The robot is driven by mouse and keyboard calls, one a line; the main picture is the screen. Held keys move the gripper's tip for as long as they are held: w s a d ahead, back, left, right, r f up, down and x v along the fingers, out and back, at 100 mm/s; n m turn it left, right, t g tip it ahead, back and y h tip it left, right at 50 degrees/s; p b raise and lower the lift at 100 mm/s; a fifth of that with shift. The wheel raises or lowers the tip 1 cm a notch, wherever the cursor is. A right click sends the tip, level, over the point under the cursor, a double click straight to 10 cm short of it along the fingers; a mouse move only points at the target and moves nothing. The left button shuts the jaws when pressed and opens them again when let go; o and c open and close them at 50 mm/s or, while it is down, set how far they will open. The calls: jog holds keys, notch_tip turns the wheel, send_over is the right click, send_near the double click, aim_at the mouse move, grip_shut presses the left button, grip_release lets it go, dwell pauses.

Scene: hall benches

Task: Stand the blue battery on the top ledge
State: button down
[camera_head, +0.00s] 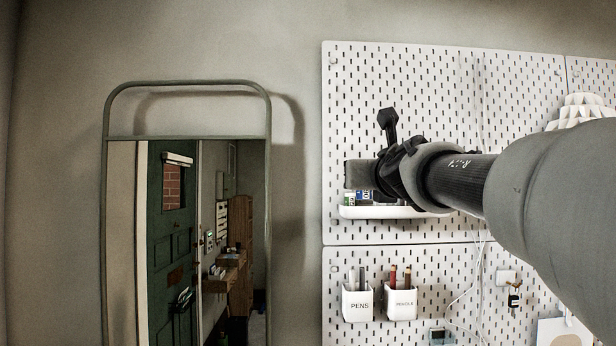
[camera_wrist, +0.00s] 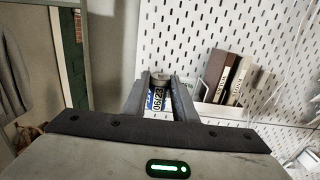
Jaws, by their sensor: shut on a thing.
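The blue battery (camera_wrist: 153,100) shows between my fingers in the wrist view, with a grey round end and a white date label. My gripper (camera_wrist: 159,98) is shut on it; the fingers hide its sides. In the head view, my gripper (camera_head: 360,175) is at the upper white ledge (camera_head: 380,212) on the pegboard. A blue patch (camera_head: 366,194) shows just below the fingers, behind the ledge's front lip. The lip hides the battery's lower end, so I cannot tell whether it touches the ledge.
A small green and white item (camera_head: 349,199) is at the ledge's left end. Several books (camera_wrist: 240,80) stand to the right in the wrist view. Below hang a pens cup (camera_head: 357,303) and a pencils cup (camera_head: 401,304). A mirror (camera_head: 190,240) is at left.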

jog(key=shift+w+a+p, duration=0.1)
jog(key=shift+w+p, duration=0.75)
jog(key=shift+w, duration=4.05)
jog(key=shift+w+f+b, duration=0.15)
jog(key=shift+f+b, duration=0.15)
jog(key=shift+b, duration=0.05)
jog(key=shift+f+b, duration=1.65)
jog(key=shift+f, duration=0.05)
jog(key=c, duration=1.4)
grip_release()
jog(key=shift+o, duration=0.2)
jog(key=shift+s, duration=0.2)
